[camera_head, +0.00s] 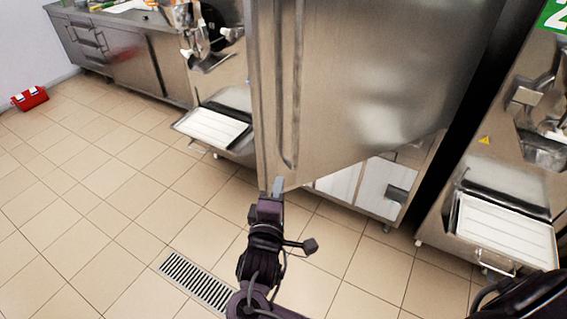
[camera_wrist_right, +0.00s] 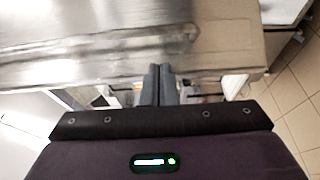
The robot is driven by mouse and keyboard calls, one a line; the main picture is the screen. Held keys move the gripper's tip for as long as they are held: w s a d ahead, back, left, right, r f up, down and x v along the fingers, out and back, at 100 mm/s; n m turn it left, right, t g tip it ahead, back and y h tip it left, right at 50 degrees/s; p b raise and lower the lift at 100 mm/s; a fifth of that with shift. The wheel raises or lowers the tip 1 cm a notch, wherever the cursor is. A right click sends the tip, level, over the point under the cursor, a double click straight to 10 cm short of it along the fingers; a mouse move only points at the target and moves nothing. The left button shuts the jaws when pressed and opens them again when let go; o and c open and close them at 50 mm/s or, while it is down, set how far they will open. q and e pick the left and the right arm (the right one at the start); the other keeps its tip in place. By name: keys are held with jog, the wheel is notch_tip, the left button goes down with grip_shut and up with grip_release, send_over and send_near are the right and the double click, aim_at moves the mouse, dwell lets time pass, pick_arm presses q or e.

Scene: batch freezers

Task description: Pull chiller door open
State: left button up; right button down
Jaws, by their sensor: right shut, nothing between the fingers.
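The chiller door (camera_head: 370,70) is a tall brushed-steel panel in the middle of the head view. A long vertical grip strip (camera_head: 289,90) runs near its left edge. The door's lower edge slants, and it looks swung out from the cabinet behind; how far I cannot tell. My right gripper (camera_head: 277,186) is shut and empty at the door's lower left corner, just below the strip's end. In the right wrist view, the shut fingertips (camera_wrist_right: 160,72) lie close to the door's edge (camera_wrist_right: 90,70); whether they touch I cannot tell. My left gripper is not in view.
A steel unit with white panels (camera_head: 380,190) shows below the door. Machines with white trays stand left (camera_head: 212,128) and right (camera_head: 508,228). A counter (camera_head: 130,60) and a red box (camera_head: 30,97) are at the back left. The tiled floor left is clear, with a drain grate (camera_head: 197,282).

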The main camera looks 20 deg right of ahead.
jog(key=p, duration=0.2)
send_near(288, 145)
jog(key=x, duration=0.3)
jog(key=shift+x, duration=0.9)
jog(key=shift+s, duration=0.1)
